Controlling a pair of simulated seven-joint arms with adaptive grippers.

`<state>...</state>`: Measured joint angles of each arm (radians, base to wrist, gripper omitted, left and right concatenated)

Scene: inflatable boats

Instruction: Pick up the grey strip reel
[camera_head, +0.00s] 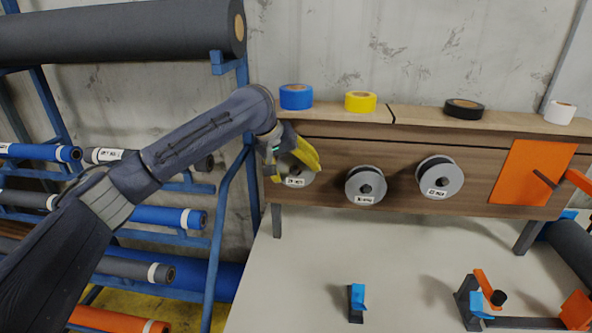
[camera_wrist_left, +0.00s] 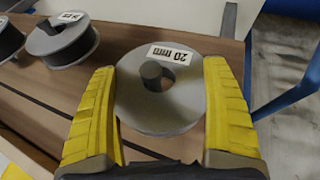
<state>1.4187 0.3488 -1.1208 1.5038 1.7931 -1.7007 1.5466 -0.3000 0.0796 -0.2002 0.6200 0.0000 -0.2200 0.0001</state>
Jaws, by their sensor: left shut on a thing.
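A grey strip reel (camera_head: 300,179) with a white label hangs at the left end of the wooden panel, partly hidden by my left gripper. In the left wrist view the reel (camera_wrist_left: 165,112) fills the space between the fingers, its label reading "20 mm". A dark peg or hub stands out at its centre. My left gripper (camera_head: 294,165) has yellow fingers on either side of the reel and is shut on it. The gripper (camera_wrist_left: 160,78) also shows in the left wrist view. The reel appears to be still at the panel. My right gripper is not in view.
Two more reels, a middle one (camera_head: 353,188) and a right one (camera_head: 427,178), hang on the wooden panel (camera_head: 400,147). Blue (camera_head: 296,97), yellow (camera_head: 361,102), black and white tape rolls stand on its top. A blue rack (camera_head: 221,230) of rolls is at left.

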